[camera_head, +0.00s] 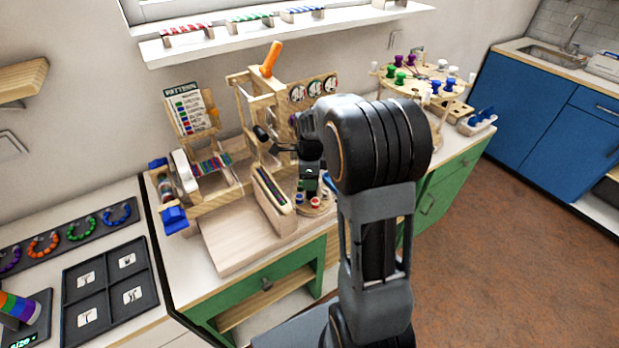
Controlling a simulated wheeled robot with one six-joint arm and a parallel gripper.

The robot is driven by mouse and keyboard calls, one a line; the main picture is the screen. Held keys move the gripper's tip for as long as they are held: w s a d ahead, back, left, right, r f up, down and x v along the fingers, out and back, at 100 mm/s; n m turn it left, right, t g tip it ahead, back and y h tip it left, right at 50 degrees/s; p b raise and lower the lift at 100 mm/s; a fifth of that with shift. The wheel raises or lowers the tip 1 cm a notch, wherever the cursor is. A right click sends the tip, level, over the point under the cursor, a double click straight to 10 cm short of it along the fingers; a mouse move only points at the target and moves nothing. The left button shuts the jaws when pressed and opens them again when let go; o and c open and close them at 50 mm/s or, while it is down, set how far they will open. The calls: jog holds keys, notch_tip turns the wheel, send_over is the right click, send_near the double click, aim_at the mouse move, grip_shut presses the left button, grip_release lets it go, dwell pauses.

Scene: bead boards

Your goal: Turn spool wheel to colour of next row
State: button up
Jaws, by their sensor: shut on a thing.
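A small round wooden spool wheel (316,209) sits on the counter at the right of the wooden loom. It bears small spools, with red, blue and green showing. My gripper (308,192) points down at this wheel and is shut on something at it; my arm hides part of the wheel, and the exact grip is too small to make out. The pattern card (187,112) stands upright at the loom's back left, with rows of coloured marks too small to read surely. The loom (240,240) holds a strip of coloured beadwork (212,164) at its left.
A larger round wooden rack (425,87) with purple, green, white and blue spools stands behind my arm. An orange handle (271,59) rises from the loom. A dark sectioned tray (108,290) and coloured bead rings (83,228) lie at the left. A shelf (290,33) hangs above.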

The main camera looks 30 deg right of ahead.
dwell(0.3)
jog(key=o, duration=0.9)
jog(key=shift+o, duration=0.2)
